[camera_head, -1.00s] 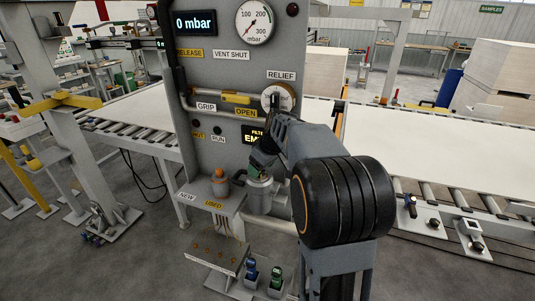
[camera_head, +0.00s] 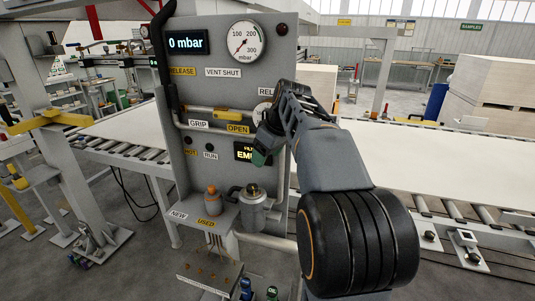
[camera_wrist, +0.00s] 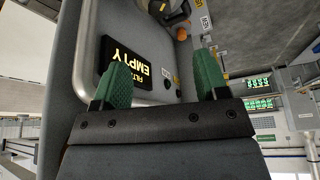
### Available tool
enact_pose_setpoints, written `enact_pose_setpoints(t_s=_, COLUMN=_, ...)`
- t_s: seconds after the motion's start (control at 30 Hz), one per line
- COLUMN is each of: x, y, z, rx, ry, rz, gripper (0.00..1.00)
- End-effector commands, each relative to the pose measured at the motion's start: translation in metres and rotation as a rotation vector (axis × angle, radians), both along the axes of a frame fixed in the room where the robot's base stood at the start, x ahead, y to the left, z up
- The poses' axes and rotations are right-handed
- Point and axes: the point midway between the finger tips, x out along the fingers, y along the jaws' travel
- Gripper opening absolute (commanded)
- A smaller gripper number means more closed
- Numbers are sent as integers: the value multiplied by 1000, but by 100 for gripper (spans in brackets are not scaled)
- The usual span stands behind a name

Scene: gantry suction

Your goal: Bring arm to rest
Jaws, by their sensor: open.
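My gripper (camera_head: 260,158) is raised in front of the grey control panel (camera_head: 232,72), near the yellow-lettered filter display (camera_head: 243,152). In the wrist view the two green fingertips of my gripper (camera_wrist: 165,85) stand well apart with nothing between them. The filter display (camera_wrist: 125,67) shows there behind the left finger, partly hidden. My arm is bent and covers the panel's right side, including part of the RELIEF label and the small dial below it.
A yellow valve handle (camera_head: 228,115) sits on the pipe. Roller conveyors with a white sheet (camera_head: 430,165) run behind.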

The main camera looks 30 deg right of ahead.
Motion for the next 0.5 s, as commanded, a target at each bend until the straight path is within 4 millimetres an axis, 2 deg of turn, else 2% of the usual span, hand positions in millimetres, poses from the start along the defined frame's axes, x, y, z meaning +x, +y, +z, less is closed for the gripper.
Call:
enact_pose_setpoints(t_s=0.4, x=0, y=0, z=0, rx=0, ry=0, rz=-1, gripper=67)
enact_pose_setpoints(t_s=0.5, x=-4, y=7, z=-4, rx=0, ry=5, rz=-14, gripper=67)
